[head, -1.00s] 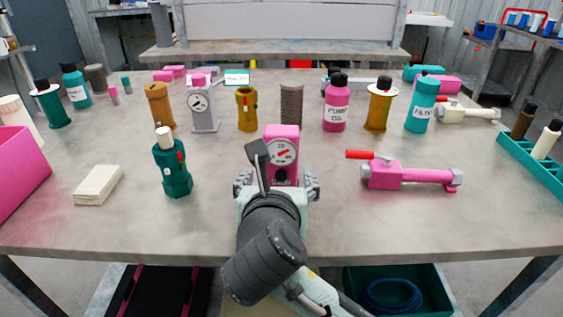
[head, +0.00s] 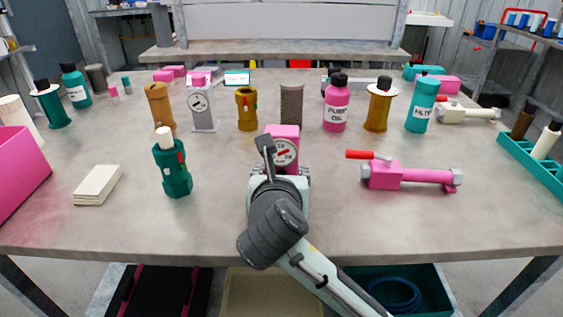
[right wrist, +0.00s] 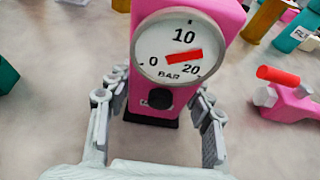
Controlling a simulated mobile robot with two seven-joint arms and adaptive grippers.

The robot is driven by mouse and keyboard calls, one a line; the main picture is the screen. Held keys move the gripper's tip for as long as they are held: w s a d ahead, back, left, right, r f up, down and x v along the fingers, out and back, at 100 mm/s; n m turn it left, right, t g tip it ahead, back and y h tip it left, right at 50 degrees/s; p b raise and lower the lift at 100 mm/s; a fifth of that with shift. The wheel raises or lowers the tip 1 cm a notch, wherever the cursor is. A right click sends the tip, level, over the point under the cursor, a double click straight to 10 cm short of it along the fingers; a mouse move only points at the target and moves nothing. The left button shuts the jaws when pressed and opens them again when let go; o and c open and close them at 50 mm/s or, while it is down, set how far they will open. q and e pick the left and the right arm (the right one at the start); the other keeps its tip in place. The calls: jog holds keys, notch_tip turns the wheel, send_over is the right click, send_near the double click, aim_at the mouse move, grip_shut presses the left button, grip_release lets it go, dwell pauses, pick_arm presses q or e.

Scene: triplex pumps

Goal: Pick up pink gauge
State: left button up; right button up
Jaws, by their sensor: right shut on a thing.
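The pink gauge (head: 283,137) stands upright on the table near its middle, with a round white dial and a red needle. In the right wrist view the gauge (right wrist: 220,15) fills the centre, its dark base low between my fingers. My right gripper (head: 279,172) is at the gauge's lower part, with one finger on each side, shut on it. The fingers also show in the right wrist view (right wrist: 158,110). The gripper and arm hide the gauge's lower front in the head view. My left gripper is not in view.
A green pump-like part (head: 174,172) stands to the left, and a pink valve with a red handle (head: 400,175) lies to the right. A pink bottle (head: 336,108) and a brown mesh cylinder (head: 291,105) stand behind. The front table strip is mostly clear.

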aim_at(282, 127)
jog(key=c, duration=0.5)
jog(key=shift+r, duration=0.15)
notch_tip(282, 127, up, 10)
jog(key=shift+f, duration=0.1)
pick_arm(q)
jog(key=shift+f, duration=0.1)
pick_arm(e)
jog(key=shift+f, duration=0.3)
pick_arm(q)
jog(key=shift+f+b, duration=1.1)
jog(key=shift+b, duration=0.15)
pick_arm(e)
jog(key=shift+f, duration=4.7)
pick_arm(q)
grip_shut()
